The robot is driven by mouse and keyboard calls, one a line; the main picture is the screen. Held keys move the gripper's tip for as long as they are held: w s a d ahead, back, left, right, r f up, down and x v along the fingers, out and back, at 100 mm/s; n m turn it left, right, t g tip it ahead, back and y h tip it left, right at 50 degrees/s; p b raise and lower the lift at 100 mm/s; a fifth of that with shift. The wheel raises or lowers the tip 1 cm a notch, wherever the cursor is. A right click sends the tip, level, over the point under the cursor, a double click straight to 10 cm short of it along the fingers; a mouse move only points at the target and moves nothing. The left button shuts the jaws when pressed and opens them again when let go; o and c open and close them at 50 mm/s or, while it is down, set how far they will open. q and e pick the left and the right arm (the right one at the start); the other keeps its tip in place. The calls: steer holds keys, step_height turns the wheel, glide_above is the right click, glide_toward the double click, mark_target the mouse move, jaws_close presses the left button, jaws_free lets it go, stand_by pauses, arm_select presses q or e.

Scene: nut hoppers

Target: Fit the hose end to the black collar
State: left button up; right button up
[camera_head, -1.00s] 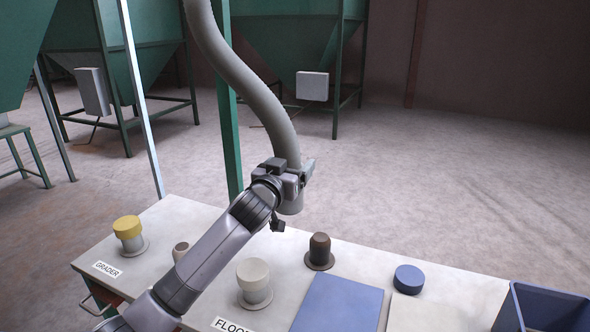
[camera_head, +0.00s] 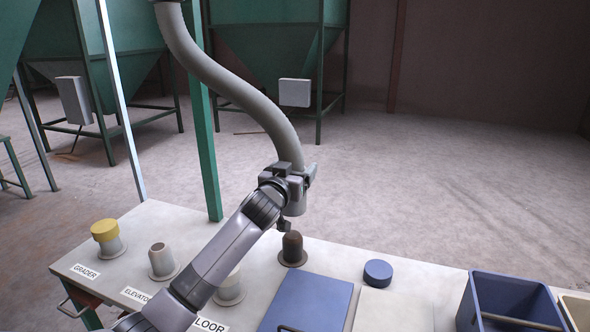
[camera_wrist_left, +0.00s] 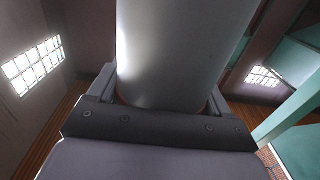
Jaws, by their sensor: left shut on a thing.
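The grey hose (camera_head: 262,112) hangs from the upper left and bends down to my left gripper (camera_head: 296,178). That gripper is shut around the hose close to its end (camera_head: 296,208), which points down. The left wrist view shows the hose (camera_wrist_left: 180,60) filling the space between the jaws. The dark brown-black collar (camera_head: 292,248) stands upright on its flange on the bench. In the head view the hose end appears just above the collar and apart from it; the depth between them is hard to judge. My right gripper is out of view.
The bench (camera_head: 405,290) also bears a yellow-capped collar (camera_head: 106,235), an open pale collar (camera_head: 161,258) and a pale collar (camera_head: 231,285) partly behind my arm. A blue lid (camera_head: 378,271), a blue panel (camera_head: 308,305) and a blue bin (camera_head: 510,290) lie to the right.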

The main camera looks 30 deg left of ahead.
mark_target(287, 214)
arm_select(q)
steer(key=shift+f+b, duration=2.45)
steer(key=shift+f, duration=0.3)
steer(key=shift+f+b, duration=1.3)
steer(key=shift+f, duration=0.65)
steer(key=o, duration=1.1)
steer(key=shift+o, duration=0.2)
steer(key=shift+f, duration=0.1)
steer(key=shift+v, duration=3.6)
